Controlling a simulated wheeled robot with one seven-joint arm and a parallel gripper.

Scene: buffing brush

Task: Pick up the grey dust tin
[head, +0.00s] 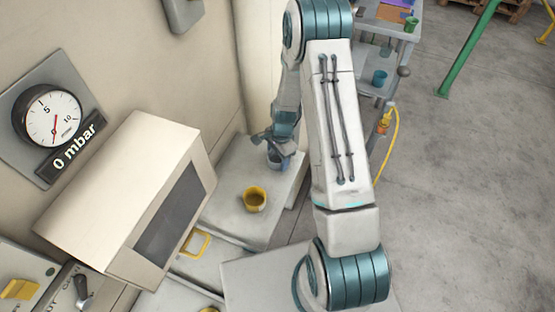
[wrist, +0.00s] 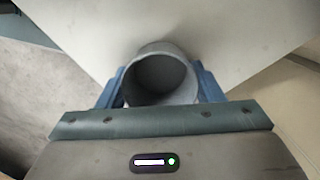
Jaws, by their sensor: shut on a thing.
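The grey dust tin (wrist: 160,75) is a round, open-topped tin between the two blue fingers of my gripper (wrist: 160,90) in the wrist view. The fingers press on its left and right sides, and its inside looks dark and empty. In the head view, my gripper (head: 279,146) reaches down over the pale bench top, and the grey tin (head: 276,161) shows just below it. The tin looks upright. I cannot tell whether its base touches the surface.
A beige box with a dark window (head: 172,218) and a pressure gauge (head: 50,117) are at the left. A trolley (head: 385,55) stands behind my arm.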

